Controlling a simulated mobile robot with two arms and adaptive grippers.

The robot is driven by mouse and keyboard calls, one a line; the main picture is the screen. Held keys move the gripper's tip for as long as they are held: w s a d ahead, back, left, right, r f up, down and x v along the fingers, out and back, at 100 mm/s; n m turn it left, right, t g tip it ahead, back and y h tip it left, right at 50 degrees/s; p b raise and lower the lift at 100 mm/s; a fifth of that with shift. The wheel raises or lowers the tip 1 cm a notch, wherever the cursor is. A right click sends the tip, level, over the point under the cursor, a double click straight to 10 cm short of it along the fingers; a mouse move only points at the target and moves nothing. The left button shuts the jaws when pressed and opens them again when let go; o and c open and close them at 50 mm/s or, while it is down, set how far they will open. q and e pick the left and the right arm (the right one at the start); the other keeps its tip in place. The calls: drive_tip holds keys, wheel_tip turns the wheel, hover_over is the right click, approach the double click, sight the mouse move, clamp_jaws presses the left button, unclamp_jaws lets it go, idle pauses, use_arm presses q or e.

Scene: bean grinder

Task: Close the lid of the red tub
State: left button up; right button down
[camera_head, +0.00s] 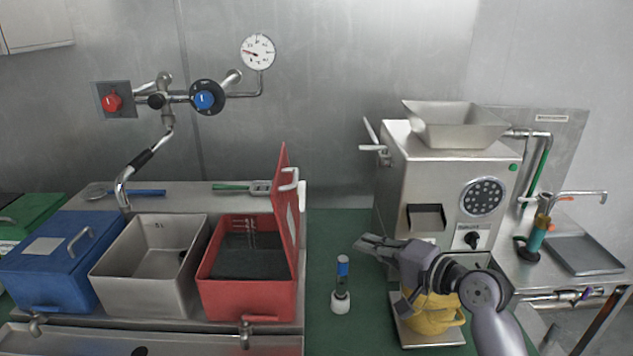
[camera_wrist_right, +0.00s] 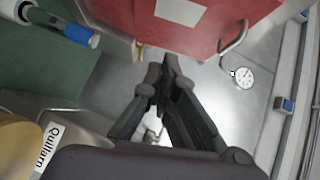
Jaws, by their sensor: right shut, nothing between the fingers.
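The red tub (camera_head: 247,299) stands on the counter left of centre in the head view, with dark contents inside. Its red lid (camera_head: 285,200) stands open, nearly upright on the tub's right side, with a pale handle on its outer face. In the right wrist view the lid (camera_wrist_right: 245,18) and its handle (camera_wrist_right: 235,38) show at the top. My right gripper (camera_head: 362,243) is shut and empty, right of the lid and apart from it, pointing left. Its fingers also show in the right wrist view (camera_wrist_right: 168,68). My left gripper is not in view.
A steel bin (camera_head: 150,284) and a closed blue tub (camera_head: 62,262) stand left of the red tub. A small blue-topped tool (camera_head: 341,285) stands on the green counter below my gripper. The grinder (camera_head: 448,180) and a yellow container (camera_head: 430,318) are at the right.

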wheel_tip(320, 180, up, 9)
drive_tip(key=w+m+t+y, duration=0.1)
drive_tip(key=w+m+y, duration=0.1)
drive_tip(key=w, duration=0.1)
drive_tip(key=s+a+p+x, duration=0.1)
drive_tip(key=p+x, duration=0.3)
drive_tip(key=x, duration=0.8)
drive_tip(key=shift+s+a+p, duration=0.3)
drive_tip(key=shift+s+a, duration=0.1)
drive_tip(key=shift+a, duration=0.05)
drive_tip(key=shift+w, duration=0.1)
